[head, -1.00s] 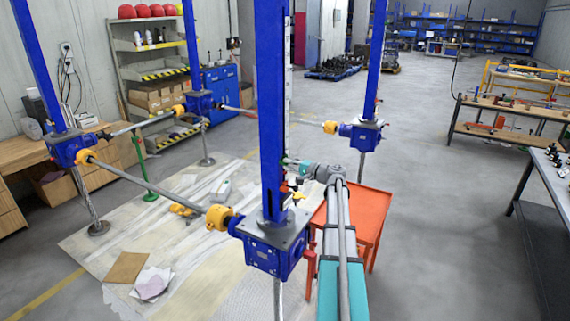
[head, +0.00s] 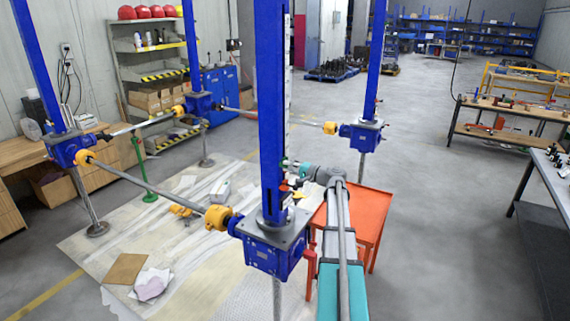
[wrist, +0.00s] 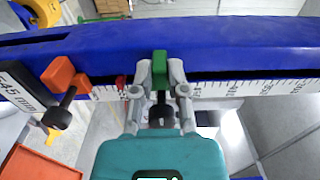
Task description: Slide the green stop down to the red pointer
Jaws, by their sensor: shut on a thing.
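The green stop (wrist: 159,66) sits on the blue column (wrist: 230,40) at the edge of its slot, beside the white scale. My gripper (wrist: 160,75) is shut on it, one finger on each side; it also shows at the column in the head view (head: 288,163). A dark screw or knob hangs from the stop between my fingers. The small red pointer (wrist: 120,82) is on the scale just left of my gripper in the wrist view, apart from the stop by a short gap. In the head view this area is small and partly hidden.
An orange block (wrist: 60,75) with a black knob (wrist: 58,115) and a plate marked "45 mm" (wrist: 22,90) lie left of the pointer in the wrist view. A blue gearbox (head: 270,255) is under the column. An orange table (head: 371,215) stands behind my arm.

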